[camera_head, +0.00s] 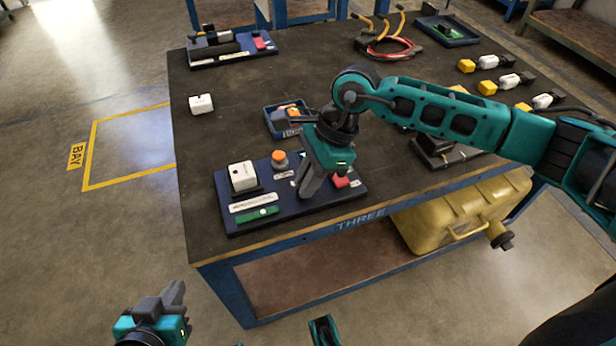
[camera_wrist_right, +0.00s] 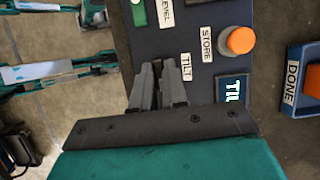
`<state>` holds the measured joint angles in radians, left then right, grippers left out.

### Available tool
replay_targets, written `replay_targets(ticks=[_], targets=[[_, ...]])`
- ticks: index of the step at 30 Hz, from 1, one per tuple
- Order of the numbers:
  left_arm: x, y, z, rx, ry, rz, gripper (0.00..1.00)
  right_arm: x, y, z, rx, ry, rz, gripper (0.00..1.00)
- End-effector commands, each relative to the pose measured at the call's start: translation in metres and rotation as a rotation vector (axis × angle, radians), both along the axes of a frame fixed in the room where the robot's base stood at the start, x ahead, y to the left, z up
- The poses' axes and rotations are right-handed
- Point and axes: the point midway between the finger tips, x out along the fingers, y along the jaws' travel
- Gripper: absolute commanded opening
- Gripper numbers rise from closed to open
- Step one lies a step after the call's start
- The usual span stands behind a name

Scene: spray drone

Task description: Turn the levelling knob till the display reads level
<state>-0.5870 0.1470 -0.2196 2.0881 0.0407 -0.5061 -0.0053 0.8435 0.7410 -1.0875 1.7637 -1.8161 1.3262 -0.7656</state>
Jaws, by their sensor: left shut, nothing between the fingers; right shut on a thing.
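The dark blue panel (camera_head: 290,212) lies at the near edge of the table. It bears an orange button (camera_head: 279,158), a white block (camera_head: 243,176) and a green strip (camera_head: 257,215) with a pale spot. My right gripper (camera_head: 308,192) reaches down onto the panel. In the right wrist view its fingers (camera_wrist_right: 158,88) are shut beside the TILT label (camera_wrist_right: 186,67); what they hold, apparently the levelling knob, is hidden. My left gripper (camera_head: 174,292) is shut and empty, low in front of the table.
A blue tray (camera_wrist_right: 291,70) marked DONE stands beyond the panel. A loose white block (camera_head: 201,104) lies to the left on the table (camera_head: 225,115). Red cables (camera_head: 390,48) and several yellow-and-white connectors (camera_head: 488,62) lie farther back. A yellow case (camera_head: 450,215) sits below the tabletop.

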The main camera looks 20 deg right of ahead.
Motion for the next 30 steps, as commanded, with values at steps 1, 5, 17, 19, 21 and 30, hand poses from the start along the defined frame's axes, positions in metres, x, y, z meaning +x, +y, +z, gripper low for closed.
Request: replay_targets(ticks=[1,5,17,19,21,30], targets=[[0.0,0.0,0.0,0.0,0.0,0.0,0.0,-0.001,0.0,-0.002,-0.002,0.005,0.002,0.0],[0.0,0.0,0.0,0.0,0.0,0.0,0.0,-0.001,0.0,-0.002,-0.002,0.005,0.002,0.23],[0.001,0.0,0.003,-0.002,-0.005,-0.001,0.0,0.0,0.0,0.0,-0.001,0.001,0.002,0.38],[0.001,0.0,0.004,-0.002,-0.006,0.0,0.0,0.0,-0.002,0.004,-0.001,0.0,0.001,0.38],[0.001,0.0,0.006,-0.002,-0.007,0.0,0.0,0.001,-0.005,0.012,-0.001,-0.001,0.001,0.38],[0.0,0.002,0.013,0.004,-0.009,0.004,0.0,0.002,-0.029,0.071,-0.002,-0.002,-0.001,0.38]])
